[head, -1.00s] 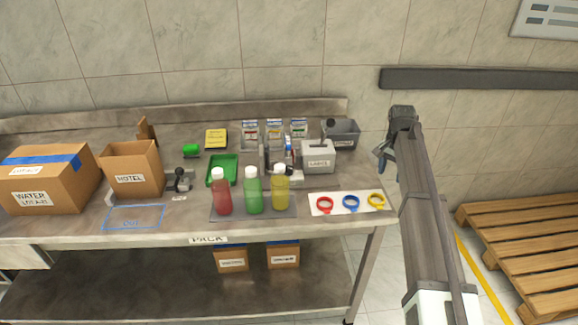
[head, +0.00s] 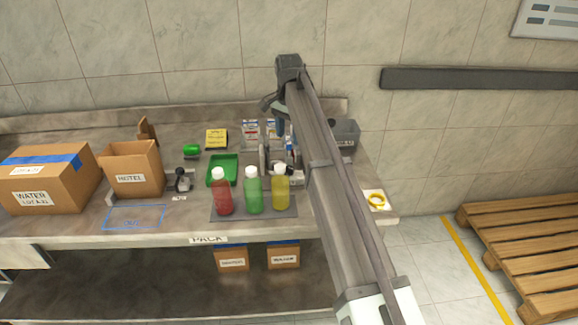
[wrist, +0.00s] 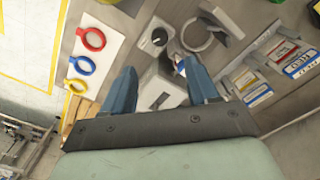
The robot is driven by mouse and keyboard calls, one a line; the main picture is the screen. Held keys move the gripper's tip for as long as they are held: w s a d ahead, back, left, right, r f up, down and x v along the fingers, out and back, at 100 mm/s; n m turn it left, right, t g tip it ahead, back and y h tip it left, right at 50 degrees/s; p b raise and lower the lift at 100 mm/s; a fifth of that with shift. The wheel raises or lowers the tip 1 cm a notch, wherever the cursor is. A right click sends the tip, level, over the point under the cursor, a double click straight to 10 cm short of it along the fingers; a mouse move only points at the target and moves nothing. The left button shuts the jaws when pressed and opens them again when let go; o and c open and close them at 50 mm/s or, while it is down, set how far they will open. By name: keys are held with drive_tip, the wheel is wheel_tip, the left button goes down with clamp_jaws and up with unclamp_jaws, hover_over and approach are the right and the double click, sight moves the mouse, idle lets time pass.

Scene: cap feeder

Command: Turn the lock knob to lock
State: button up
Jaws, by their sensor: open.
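My gripper (wrist: 160,72) is open, with one blue finger on each side of a pale grey box-like unit (wrist: 163,85) in the wrist view. Nothing shows held between the fingers. A dark round knob (wrist: 160,37) sits at the far end of this unit, just beyond the fingertips. I cannot tell for sure that it is the lock knob, nor how it is turned. A grey ring-shaped part (wrist: 203,37) is to its right.
Red (head: 222,195), green (head: 253,195) and yellow (head: 280,190) bottles stand at the bench front. Red (wrist: 91,40), blue (wrist: 81,65) and yellow (wrist: 77,87) rings lie on a white card. Labelled packets (wrist: 285,58) are at right. A green tray (head: 220,157) is left of the feeder area.

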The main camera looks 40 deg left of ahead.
sight(289, 168)
wheel_tip(289, 168, down, 13)
drive_tip(key=shift+r, duration=0.1)
idle(0.4)
drive_tip(key=c, duration=1)
